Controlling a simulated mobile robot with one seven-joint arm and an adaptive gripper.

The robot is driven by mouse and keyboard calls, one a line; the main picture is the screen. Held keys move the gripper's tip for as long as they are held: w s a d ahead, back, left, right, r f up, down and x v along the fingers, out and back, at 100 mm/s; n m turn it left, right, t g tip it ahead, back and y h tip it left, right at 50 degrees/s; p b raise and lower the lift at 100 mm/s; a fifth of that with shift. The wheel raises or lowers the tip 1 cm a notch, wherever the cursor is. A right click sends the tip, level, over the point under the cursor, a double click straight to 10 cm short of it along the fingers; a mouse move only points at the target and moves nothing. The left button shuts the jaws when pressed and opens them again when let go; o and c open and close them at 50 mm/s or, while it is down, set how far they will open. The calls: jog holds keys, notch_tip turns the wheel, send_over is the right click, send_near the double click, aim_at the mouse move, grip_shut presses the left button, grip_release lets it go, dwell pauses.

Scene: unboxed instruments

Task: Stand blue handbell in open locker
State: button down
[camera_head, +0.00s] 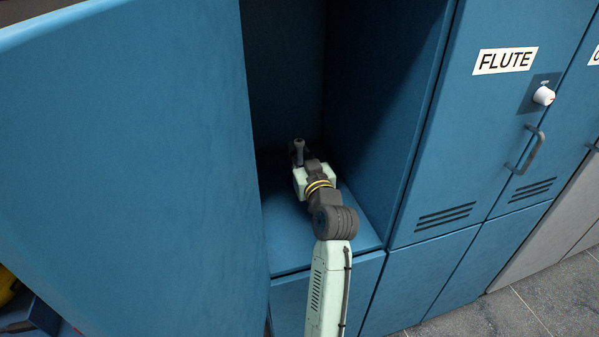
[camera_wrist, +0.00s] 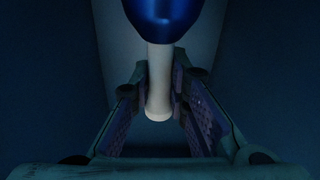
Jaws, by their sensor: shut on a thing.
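The handbell has a shiny blue body (camera_wrist: 163,18) at the top of the wrist view and a white handle (camera_wrist: 159,90) below it. My gripper (camera_wrist: 160,76) is shut on the handle, with a finger on each side. In the head view my gripper (camera_head: 299,150) is inside the open locker (camera_head: 345,218), above its floor and towards the back. The bell cannot be made out there. Whether its base touches the locker floor cannot be told.
The open blue locker door (camera_head: 130,170) stands at the left of the opening. A closed locker labelled FLUTE (camera_head: 505,60), with a handle (camera_head: 527,150) and white knob (camera_head: 543,96), is to the right. Bare locker floor shows beside my arm.

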jog(key=shift+f, duration=2.2)
jog(key=shift+f, duration=0.2)
jog(key=c, duration=1.5)
grip_release()
jog(key=shift+c, duration=0.2)
jog(key=shift+r, duration=0.25)
jog(key=b+v, duration=0.2)
jog(key=v, duration=0.8)
jog(key=shift+s+d+f+b, duration=0.1)
jog(key=shift+s+d+b, duration=0.05)
jog(key=shift+s+b, duration=0.15)
jog(key=shift+s+d, duration=0.2)
jog(key=shift+s, duration=0.45)
